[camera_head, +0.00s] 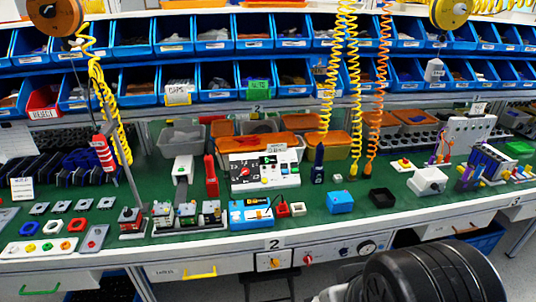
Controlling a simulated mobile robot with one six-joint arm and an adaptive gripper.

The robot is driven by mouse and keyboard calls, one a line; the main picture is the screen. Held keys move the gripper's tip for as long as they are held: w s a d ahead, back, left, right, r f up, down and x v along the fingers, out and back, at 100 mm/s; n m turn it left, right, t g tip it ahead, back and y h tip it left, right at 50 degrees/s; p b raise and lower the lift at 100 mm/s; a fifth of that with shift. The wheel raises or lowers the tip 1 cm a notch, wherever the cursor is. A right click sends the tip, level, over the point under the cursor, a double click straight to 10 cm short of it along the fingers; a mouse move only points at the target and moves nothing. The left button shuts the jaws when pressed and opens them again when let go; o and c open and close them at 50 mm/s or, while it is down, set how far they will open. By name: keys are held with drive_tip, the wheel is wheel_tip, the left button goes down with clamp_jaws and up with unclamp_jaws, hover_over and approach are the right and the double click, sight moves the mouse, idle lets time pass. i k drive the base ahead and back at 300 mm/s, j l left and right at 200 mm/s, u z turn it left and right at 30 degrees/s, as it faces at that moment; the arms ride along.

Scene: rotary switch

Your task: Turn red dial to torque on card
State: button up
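A control panel (280,179) stands on the green bench near the middle, with a black scale face and a small red dial (245,174) on it. A second, small red knob (308,259) sits on the bench front below. The dial's setting is too small to read. A white card (22,188) with dark marks stands at the far left of the bench; its text is unreadable, and I cannot tell if it is the torque card. The fingers of my gripper are not seen. A large black ribbed part, apparently my own body, fills the lower right corner.
Blue bins (215,78) line the back. Coiled yellow and orange hoses (353,80) hang over the bench. A red upright tool (210,175), a blue box (340,202) and a black tray (382,197) flank the panel. A yellow knob (274,262) sits on the front.

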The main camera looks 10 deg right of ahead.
sight(246, 171)
drive_tip(key=i+j+z, duration=0.3)
drive_tip(key=j, duration=0.35)
drive_tip(key=i+j+z, duration=0.15)
drive_tip(key=j, duration=0.25)
drive_tip(key=i+j+z, duration=0.35)
drive_tip(key=j, duration=0.45)
drive_tip(key=i+j+z, duration=0.15)
drive_tip(key=j, duration=0.25)
drive_tip(key=j+z, duration=0.15)
drive_tip(key=j, duration=0.25)
drive_tip(key=i, duration=0.05)
